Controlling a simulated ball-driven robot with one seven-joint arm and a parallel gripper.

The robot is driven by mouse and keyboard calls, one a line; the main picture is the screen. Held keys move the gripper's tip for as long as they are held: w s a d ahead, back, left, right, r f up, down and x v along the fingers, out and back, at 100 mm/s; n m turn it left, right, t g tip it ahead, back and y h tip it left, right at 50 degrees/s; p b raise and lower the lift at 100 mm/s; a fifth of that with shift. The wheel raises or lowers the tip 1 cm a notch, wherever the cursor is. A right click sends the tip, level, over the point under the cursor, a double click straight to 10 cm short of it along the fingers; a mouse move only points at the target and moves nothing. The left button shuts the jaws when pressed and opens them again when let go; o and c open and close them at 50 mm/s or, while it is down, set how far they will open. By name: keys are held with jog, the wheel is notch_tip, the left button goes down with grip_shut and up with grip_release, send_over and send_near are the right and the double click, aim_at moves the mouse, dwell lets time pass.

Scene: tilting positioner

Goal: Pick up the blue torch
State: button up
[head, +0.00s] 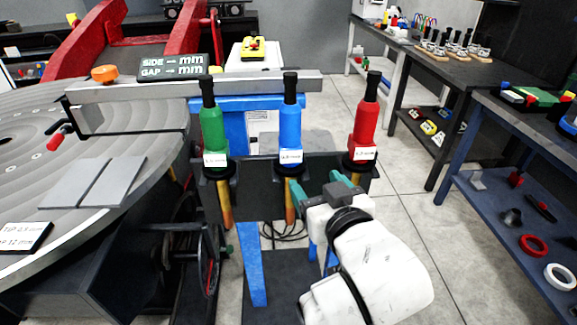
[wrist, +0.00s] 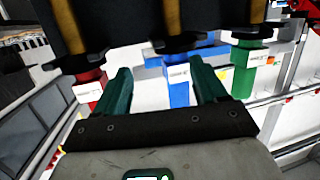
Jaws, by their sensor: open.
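The blue torch (head: 290,135) stands upright in the middle slot of a dark rack (head: 325,180), with a black top, a white label and a copper-coloured lower end below the rack. My gripper (head: 318,188) is open and empty, with green fingers, low in front of the rack and slightly right of the blue torch. In the wrist view the blue torch (wrist: 179,85) appears between the two fingers of my gripper (wrist: 162,80), beyond them. I cannot tell the exact gap.
A green torch (head: 213,130) stands left of the blue one and a red torch (head: 366,125) stands right, in the same rack. A large round grey table (head: 150,110) fills the left. Dark benches (head: 455,75) stand at the right, with clear floor (head: 405,215) between.

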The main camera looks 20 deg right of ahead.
jog(key=t, duration=0.2)
send_near(293, 134)
jog(key=w, duration=0.7)
jog(key=shift+w+d+p, duration=0.3)
jog(key=shift+d+p, duration=0.1)
jog(key=shift+w+d+f+p, duration=0.15)
jog(key=shift+w+p, duration=0.25)
jog(key=shift+w, duration=1.2)
jog(key=shift+w+d+p, duration=0.15)
jog(key=shift+w+p, duration=0.25)
jog(key=shift+w, duration=1.2)
jog(key=shift+c, duration=0.4)
jog(key=c, duration=0.9)
jog(key=shift+c, duration=0.3)
jog(key=shift+r, duration=0.3)
